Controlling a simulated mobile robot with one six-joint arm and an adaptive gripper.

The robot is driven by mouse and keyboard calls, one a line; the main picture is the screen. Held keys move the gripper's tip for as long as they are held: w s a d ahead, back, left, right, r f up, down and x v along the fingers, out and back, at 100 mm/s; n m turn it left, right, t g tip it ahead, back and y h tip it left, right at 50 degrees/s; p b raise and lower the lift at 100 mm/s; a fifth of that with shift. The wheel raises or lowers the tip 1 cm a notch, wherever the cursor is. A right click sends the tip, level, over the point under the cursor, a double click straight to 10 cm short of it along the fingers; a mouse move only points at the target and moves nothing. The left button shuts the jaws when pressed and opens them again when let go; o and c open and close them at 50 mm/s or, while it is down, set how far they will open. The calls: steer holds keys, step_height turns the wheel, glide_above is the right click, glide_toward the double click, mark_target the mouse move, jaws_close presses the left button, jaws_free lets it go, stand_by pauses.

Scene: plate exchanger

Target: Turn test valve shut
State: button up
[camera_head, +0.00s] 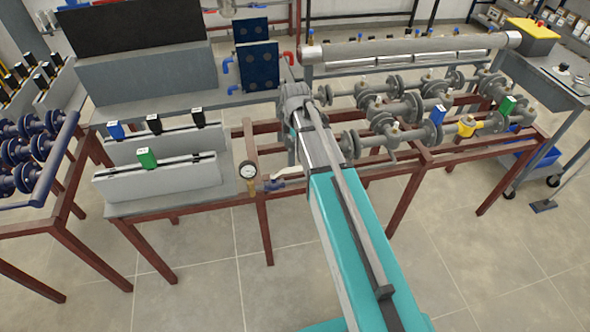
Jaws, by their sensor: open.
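A pressure gauge (248,170) with a white dial stands at the front edge of the left rack, on a small brass fitting. Beside it on the right is a small valve with a pale lever (292,176), partly hidden by my arm. No label shows whether this is the test valve, and its exact lever angle is hard to tell. My teal arm reaches from the bottom middle up to the racks. My gripper (291,92) is at its far grey end, above and behind the gauge valve, apart from it. It is open; its fingers are small and hard to make out.
Grey blocks with green (147,158), blue and black tags stand left of the gauge. Flanged pipes and valves (405,108) fill the right rack, with a yellow part (466,126). A grey cart (560,80) stands at right. The tiled floor in front is clear.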

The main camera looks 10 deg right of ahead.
mark_target(295, 168)
steer(key=shift+f+b, duration=5.4)
steer(key=shift+f, duration=0.3)
jaws_close()
steer(key=shift+a, duration=0.1)
